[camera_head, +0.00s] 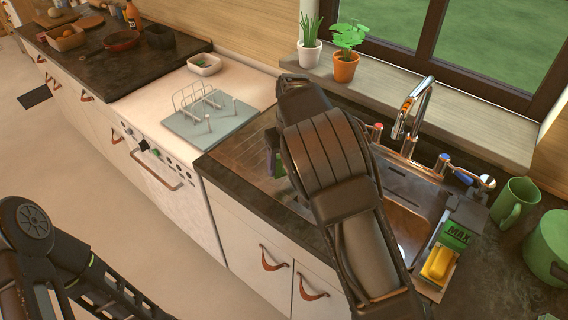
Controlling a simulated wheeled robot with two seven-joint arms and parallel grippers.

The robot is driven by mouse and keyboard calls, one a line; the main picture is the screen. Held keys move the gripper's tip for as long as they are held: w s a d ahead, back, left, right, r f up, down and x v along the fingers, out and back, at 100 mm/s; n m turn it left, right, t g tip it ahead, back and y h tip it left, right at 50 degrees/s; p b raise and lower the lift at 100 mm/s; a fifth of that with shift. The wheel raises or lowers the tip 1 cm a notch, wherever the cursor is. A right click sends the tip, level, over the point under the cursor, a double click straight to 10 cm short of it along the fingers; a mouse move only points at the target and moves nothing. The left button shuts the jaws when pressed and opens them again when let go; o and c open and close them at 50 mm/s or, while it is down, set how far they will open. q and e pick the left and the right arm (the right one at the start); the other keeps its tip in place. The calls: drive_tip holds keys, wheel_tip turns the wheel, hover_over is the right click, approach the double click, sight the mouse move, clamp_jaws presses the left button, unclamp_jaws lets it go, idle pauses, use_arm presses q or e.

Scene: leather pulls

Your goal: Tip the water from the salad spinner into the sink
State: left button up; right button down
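The metal sink (408,228) is set in the dark counter under the window, with a chrome tap (418,105) behind it. My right arm crosses in front of the sink's left side and hides part of it. My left arm shows at the lower left, away from the counter, and no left fingertips can be made out. No salad spinner can be clearly identified. A rounded green vessel (548,252) is cut off by the right edge; I cannot tell whether it is the spinner. No water can be made out.
A green mug (515,203) and a box with a yellow sponge (439,264) stand right of the sink. A dish rack (203,104) sits on the white stove. Two potted plants (345,66) (309,53) stand on the sill.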

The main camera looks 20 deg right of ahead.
drive_tip(key=shift+s+d+r+t+y, duration=0.3)
drive_tip(key=shift+s+r+t+y, duration=0.2)
drive_tip(key=shift+r+t, duration=0.1)
use_arm(q)
wheel_tip(320, 180, down, 7)
drive_tip(key=b, duration=0.7)
drive_tip(key=shift+w+d, duration=0.35)
use_arm(e)
drive_tip(key=s+d+r+t+y, duration=0.3)
drive_tip(key=r+t+y, duration=0.1)
drive_tip(key=shift+s+d+t, duration=0.15)
drive_tip(key=shift+s+t, duration=0.25)
use_arm(q)
drive_tip(key=shift+b, duration=0.3)
wheel_tip(320, 180, down, 3)
drive_tip(key=b, duration=0.3)
drive_tip(key=shift+w+d+f+b, duration=0.1)
drive_tip(key=shift+w+f+b, duration=0.05)
drive_tip(key=shift+b, duration=0.2)
use_arm(e)
drive_tip(key=shift+s+d+r+t+y, duration=0.7)
drive_tip(key=shift+s+r+t, duration=0.2)
drive_tip(key=shift+t, duration=0.2)
use_arm(q)
drive_tip(key=shift+f, duration=0.15)
use_arm(e)
drive_tip(key=shift+f, duration=0.1)
